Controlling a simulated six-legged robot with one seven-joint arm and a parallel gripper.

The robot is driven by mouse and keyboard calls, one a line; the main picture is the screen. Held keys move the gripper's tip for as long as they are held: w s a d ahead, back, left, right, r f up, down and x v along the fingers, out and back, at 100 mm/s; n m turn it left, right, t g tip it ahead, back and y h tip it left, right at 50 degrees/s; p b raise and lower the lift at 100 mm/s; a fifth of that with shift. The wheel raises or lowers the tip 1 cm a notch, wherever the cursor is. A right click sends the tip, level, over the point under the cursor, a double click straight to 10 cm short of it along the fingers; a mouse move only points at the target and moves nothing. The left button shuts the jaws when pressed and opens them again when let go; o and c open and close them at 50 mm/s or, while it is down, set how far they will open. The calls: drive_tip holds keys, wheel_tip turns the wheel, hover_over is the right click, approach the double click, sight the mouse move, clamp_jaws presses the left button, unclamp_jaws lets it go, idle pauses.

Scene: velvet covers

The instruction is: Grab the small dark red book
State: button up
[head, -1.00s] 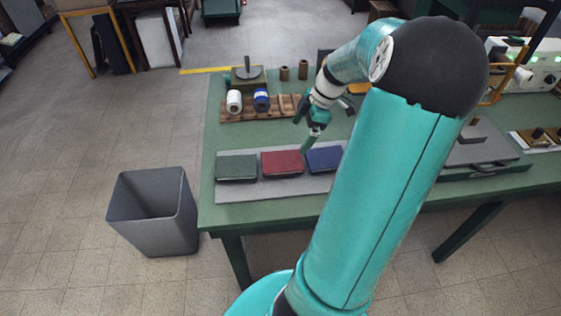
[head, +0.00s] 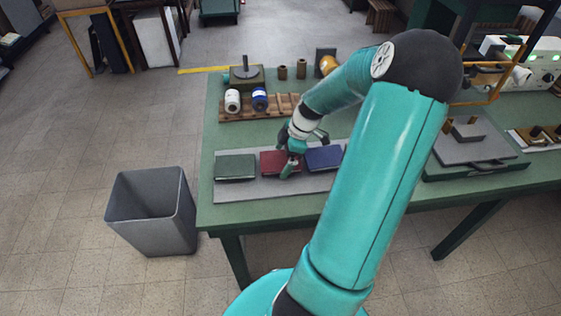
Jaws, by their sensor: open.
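The small dark red book (head: 270,163) lies flat on a grey mat (head: 262,189) on the green table, between a dark green book (head: 236,167) and a dark blue book (head: 323,157). My gripper (head: 291,160) is open and is over the red book, hiding its middle and part of its right side. One finger reaches down near the book's front edge. I cannot tell whether the fingers touch the book or are around it.
A wooden rack with a white spool (head: 232,100) and a blue spool (head: 260,98) stands behind the mat. A grey bin (head: 152,212) stands on the floor left of the table. A grey press (head: 470,145) sits at the right.

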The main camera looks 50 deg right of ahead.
drive_tip(key=c, duration=1)
drive_tip(key=shift+r, duration=0.15)
